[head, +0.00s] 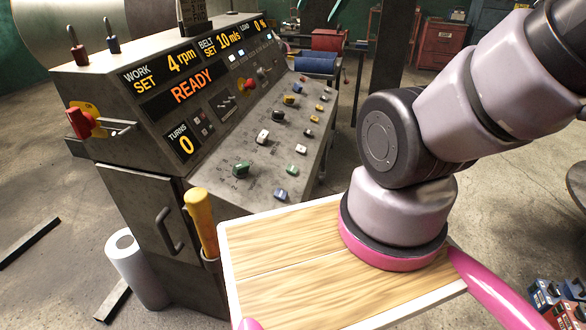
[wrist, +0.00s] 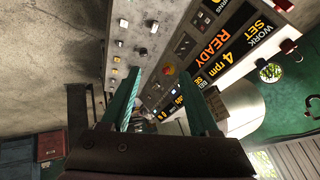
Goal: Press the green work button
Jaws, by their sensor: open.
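The control console (head: 150,135) stands at left centre in the head view, with a sloped panel of small buttons and knobs. Nothing shows between the fingers as held.
The console display (head: 192,88) reads READY. A red knob (head: 80,122) and a yellow handle (head: 201,222) stick out from the console. A white roll (head: 135,268) stands on the floor. Red cabinets (head: 440,43) stand behind. A red button (wrist: 168,69) shows in the wrist view.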

